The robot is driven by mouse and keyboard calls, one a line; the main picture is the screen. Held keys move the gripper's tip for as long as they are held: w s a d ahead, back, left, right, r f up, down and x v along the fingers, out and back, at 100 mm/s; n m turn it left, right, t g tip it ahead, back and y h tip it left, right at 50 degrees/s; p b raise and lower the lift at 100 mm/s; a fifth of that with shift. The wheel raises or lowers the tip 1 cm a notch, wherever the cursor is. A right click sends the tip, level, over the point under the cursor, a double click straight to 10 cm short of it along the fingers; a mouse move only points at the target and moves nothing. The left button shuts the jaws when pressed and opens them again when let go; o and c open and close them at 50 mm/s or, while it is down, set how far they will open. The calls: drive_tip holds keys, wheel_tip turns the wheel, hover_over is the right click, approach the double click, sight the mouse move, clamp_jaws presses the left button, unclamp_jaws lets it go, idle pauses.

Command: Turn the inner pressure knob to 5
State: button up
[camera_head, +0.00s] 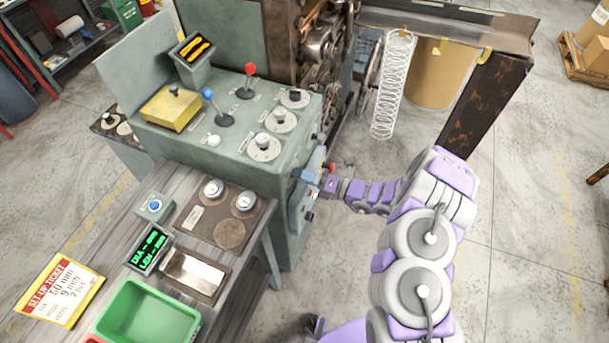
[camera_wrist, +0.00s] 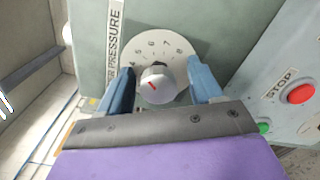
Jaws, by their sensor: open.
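The pressure knob (camera_wrist: 158,86) is a round grey-white knob with a red mark on its face, in the wrist view. My gripper (camera_wrist: 160,76) is open, with one blue finger on each side of the knob and a gap at the right finger. In the head view my gripper (camera_head: 308,175) is at the machine's right side, where the knob is not distinguishable.
A red STOP button (camera_wrist: 301,93) and a green button (camera_wrist: 264,128) sit on the panel to the right in the wrist view. The green machine (camera_head: 270,185) has other knobs and levers on top. A wire spring (camera_head: 393,85) hangs behind my arm.

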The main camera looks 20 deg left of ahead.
drive_tip(key=shift+a, duration=0.2)
drive_tip(key=s+d+p, duration=0.1)
drive_tip(key=d+p, duration=0.2)
drive_tip(key=d, duration=1.4)
drive_tip(key=shift+s+d, duration=0.15)
drive_tip(key=shift+d, duration=0.2)
drive_tip(key=a+n, duration=0.3)
drive_tip(key=a, duration=0.3)
drive_tip(key=a+n, duration=0.4)
drive_tip(key=a, duration=0.2)
drive_tip(key=a+n, duration=0.4)
drive_tip(key=a, duration=0.1)
drive_tip(key=shift+w+a+f, duration=0.2)
drive_tip(key=shift+w+a, duration=0.2)
drive_tip(key=shift+c, duration=0.2)
